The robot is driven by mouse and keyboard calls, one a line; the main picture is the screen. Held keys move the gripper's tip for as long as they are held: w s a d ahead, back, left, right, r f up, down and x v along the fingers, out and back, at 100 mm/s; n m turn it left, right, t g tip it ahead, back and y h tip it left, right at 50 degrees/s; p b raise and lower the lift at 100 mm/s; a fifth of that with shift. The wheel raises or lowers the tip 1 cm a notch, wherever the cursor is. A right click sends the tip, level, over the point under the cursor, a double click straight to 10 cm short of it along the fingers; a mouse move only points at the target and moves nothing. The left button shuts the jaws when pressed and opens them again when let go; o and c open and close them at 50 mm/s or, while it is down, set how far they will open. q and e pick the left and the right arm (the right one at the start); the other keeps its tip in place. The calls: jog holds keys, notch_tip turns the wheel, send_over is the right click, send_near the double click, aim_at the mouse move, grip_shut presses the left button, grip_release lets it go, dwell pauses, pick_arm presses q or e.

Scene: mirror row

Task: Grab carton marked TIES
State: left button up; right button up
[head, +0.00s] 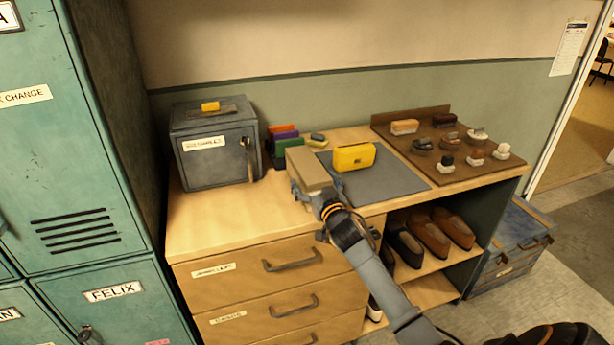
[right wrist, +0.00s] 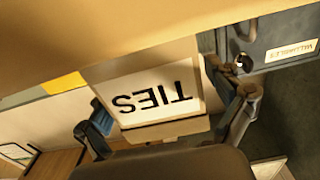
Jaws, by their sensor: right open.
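My right gripper (head: 318,194) is at the carton's near side. In the right wrist view my right gripper (right wrist: 158,90) is open, with one finger on each side of the carton; whether they touch it I cannot tell. My left gripper is not in view.
A yellow box (head: 354,157) stands on the grey mat (head: 400,180) just right of the carton. A grey metal lockbox (head: 215,160) stands to the left. A brown board (head: 455,170) with brushes and tins lies at right.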

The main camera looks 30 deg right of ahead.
jog(key=shift+w+d, duration=0.1)
jog(key=shift+w, duration=0.3)
jog(key=c, duration=1.5)
jog(key=shift+o, duration=0.2)
jog(key=shift+r, duration=0.1)
